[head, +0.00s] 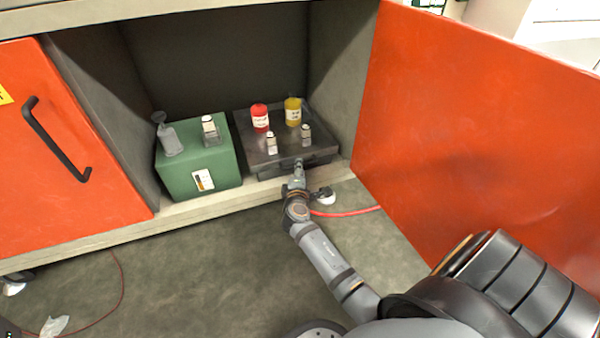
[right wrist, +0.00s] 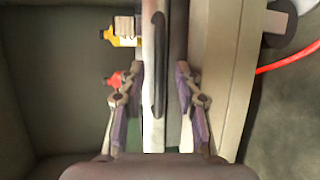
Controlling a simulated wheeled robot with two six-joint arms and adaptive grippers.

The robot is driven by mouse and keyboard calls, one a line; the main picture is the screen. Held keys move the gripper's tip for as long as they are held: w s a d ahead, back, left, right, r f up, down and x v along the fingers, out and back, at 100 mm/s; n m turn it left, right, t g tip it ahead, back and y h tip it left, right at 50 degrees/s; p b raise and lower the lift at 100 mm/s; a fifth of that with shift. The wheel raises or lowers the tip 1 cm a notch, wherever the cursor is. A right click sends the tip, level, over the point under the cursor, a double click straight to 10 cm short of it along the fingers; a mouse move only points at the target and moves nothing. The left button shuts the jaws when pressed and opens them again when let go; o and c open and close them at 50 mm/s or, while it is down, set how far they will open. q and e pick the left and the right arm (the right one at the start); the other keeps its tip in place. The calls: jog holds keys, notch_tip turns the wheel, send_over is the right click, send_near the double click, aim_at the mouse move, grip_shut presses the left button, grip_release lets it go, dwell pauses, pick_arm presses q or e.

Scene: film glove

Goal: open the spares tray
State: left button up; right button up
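The spares tray looks to be the dark grey box (head: 277,141) on the cabinet floor at the right; its top is flat and its front looks closed. A dark bar handle (right wrist: 159,65) runs along its front in the right wrist view. My right gripper (head: 298,172) is at the tray's front. In the right wrist view the fingers of my right gripper (right wrist: 160,98) are apart, one on each side of the handle's line. Whether they touch it I cannot tell. My left gripper is not in view.
A red jar (head: 260,118), a yellow jar (head: 293,112) and two small vials stand on the tray. A green box (head: 197,160) with a bottle and a vial stands left of it. The right orange door (head: 470,120) stands open; the left door (head: 60,150) is shut.

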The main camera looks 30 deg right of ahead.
jog(key=shift+w+d, duration=0.3)
jog(key=shift+w, duration=0.1)
grip_shut()
